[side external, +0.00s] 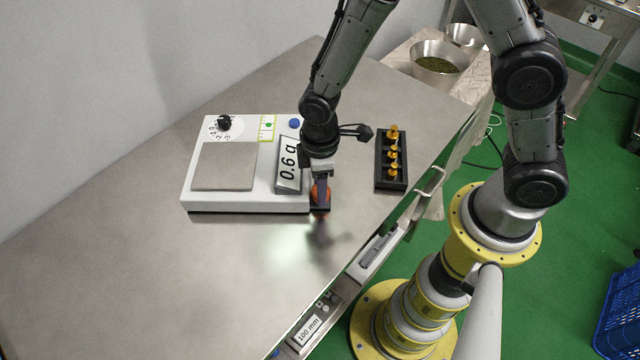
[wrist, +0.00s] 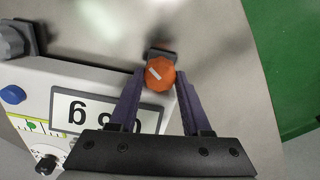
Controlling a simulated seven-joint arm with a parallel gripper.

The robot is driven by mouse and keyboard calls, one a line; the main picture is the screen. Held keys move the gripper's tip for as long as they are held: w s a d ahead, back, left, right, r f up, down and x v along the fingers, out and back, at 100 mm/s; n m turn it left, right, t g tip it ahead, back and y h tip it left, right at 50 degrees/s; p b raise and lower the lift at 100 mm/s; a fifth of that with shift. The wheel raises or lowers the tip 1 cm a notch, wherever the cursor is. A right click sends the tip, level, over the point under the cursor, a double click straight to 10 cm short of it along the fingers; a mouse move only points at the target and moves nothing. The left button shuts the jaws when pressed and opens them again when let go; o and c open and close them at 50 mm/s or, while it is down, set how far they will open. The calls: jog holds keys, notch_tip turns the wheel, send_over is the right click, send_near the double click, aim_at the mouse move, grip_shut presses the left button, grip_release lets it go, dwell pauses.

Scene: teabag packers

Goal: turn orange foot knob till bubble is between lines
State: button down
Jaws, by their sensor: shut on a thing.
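The orange foot knob (wrist: 160,75) sits at the corner of the white scale (side external: 240,200), with a pale mark on its top. My gripper (wrist: 158,85) is shut on the knob, one finger on each side of it. In the side view the knob (side external: 320,194) shows partly behind my gripper (side external: 321,197). The bubble level (side external: 268,127) is a small green-edged window on the scale's back edge, with a green spot in it. The spot's exact place against the lines is too small to tell. The display (side external: 289,165) reads 0.6 g.
A black holder (side external: 391,178) with several yellow-orange pieces stands right of the scale. A black dial (side external: 224,122) and a blue button (side external: 295,123) are on the scale. Bowls (side external: 436,65) stand at the back right. The table's front left is clear.

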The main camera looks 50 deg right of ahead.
jog(key=shift+c, duration=1.8)
grip_release()
jog(key=shift+r, duration=0.1)
notch_tip(320, 180, up, 14)
jog(key=s+d+r+m+t, duration=0.3)
jog(key=s+d+r+t, duration=0.1)
jog(key=d+r, duration=0.6)
jog(key=s+d+m+t, duration=0.1)
jog(key=s+d+m, duration=0.2)
jog(key=s+m, duration=0.3)
jog(key=s+r, duration=0.1)
jog(key=s, duration=0.4)
jog(key=shift+m+t, duration=0.3)
